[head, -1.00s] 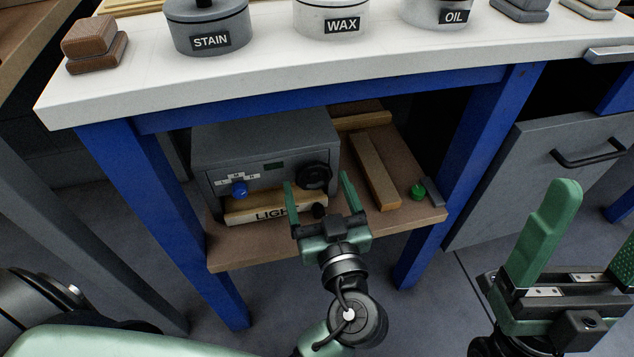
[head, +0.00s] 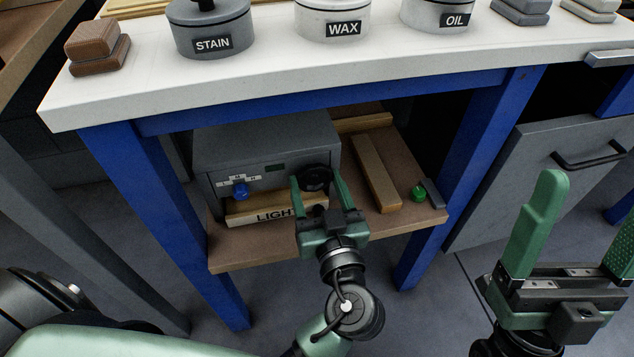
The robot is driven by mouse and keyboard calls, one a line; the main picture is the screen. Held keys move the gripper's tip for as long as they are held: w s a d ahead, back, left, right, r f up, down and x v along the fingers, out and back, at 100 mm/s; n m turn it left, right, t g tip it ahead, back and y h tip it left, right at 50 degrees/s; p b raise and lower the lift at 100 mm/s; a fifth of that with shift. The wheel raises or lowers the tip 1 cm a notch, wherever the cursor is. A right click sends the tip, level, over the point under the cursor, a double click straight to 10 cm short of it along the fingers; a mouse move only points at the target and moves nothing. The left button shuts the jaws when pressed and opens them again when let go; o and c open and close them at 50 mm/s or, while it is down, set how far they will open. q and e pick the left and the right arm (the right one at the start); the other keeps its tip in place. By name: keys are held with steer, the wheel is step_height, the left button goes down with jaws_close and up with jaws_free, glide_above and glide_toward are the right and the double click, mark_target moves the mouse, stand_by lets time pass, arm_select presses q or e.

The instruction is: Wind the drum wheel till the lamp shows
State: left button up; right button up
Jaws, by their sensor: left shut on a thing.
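A grey box (head: 262,142) stands on the brown shelf under the bench. Its front has a black drum wheel (head: 316,177) at the right, a blue knob (head: 241,190) at the left and a small dark display window (head: 275,167) that shows no light. My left gripper (head: 316,184) has its two green fingers on either side of the wheel and is shut on it. My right gripper (head: 580,235) stands open and empty at the lower right, away from the box. The wheel's lower part is partly hidden by my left gripper.
A wooden block marked "LIGH" (head: 262,216) lies before the box, partly covered by my gripper. A wooden strip (head: 376,173), a green item (head: 417,194) and a grey piece (head: 432,194) lie on the shelf's right. Blue legs (head: 157,200) flank the shelf; tins stand on the white bench top (head: 270,72).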

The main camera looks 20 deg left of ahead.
arm_select(q)
steer(key=m+p, duration=0.2)
steer(key=m, duration=0.1)
steer(key=shift+r, duration=0.15)
steer(key=m+p, duration=0.1)
steer(key=m, duration=0.1)
steer(key=shift+m+p, duration=0.35)
steer(key=shift+m, duration=0.05)
arm_select(e)
steer(key=w+a+f+g+h, duration=0.1)
steer(key=w+f+g+h, duration=0.3)
steer(key=w+f+g, duration=0.6)
steer(key=shift+w+a+f+g, duration=0.2)
steer(key=shift+w+f+g, duration=0.2)
steer(key=shift+w+f, duration=0.85)
steer(key=shift+s+f, duration=0.3)
steer(key=shift+s, duration=0.05)
arm_select(q)
steer(key=o, duration=1.3)
steer(key=shift+o, duration=0.2)
steer(key=shift+s+m, duration=0.1)
steer(key=shift+m, duration=0.2)
